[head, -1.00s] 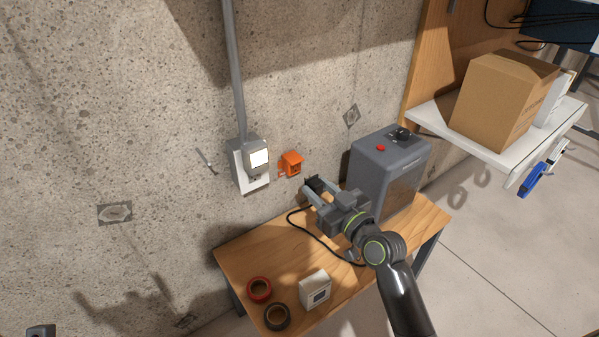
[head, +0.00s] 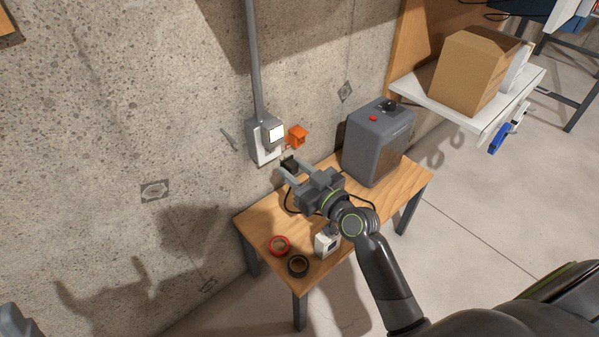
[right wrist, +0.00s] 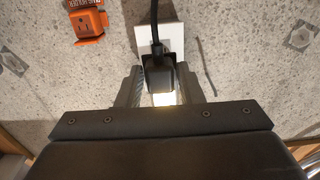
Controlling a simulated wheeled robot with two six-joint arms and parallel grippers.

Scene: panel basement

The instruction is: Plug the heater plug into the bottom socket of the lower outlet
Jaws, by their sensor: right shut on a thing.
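The black heater plug (head: 288,163) is between the fingers of my right gripper (head: 285,170), which is shut on it. In the right wrist view the plug (right wrist: 158,76) sits between both fingertips, with its cord running up the picture. The white outlet plate (head: 264,154) is on the concrete wall, just left of and above the plug in the head view. In the right wrist view the plug covers part of this plate (right wrist: 173,38); its sockets are hidden, and contact cannot be told. A grey part at the head view's lower left may be my left gripper (head: 14,322).
An orange outlet box (head: 297,137) is right of the white plate. The grey heater (head: 378,145) stands on the wooden table (head: 330,262). Red tape (head: 280,245), black tape (head: 298,266) and a small white device (head: 326,243) lie near the front. A carton (head: 472,75) sits on a white shelf.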

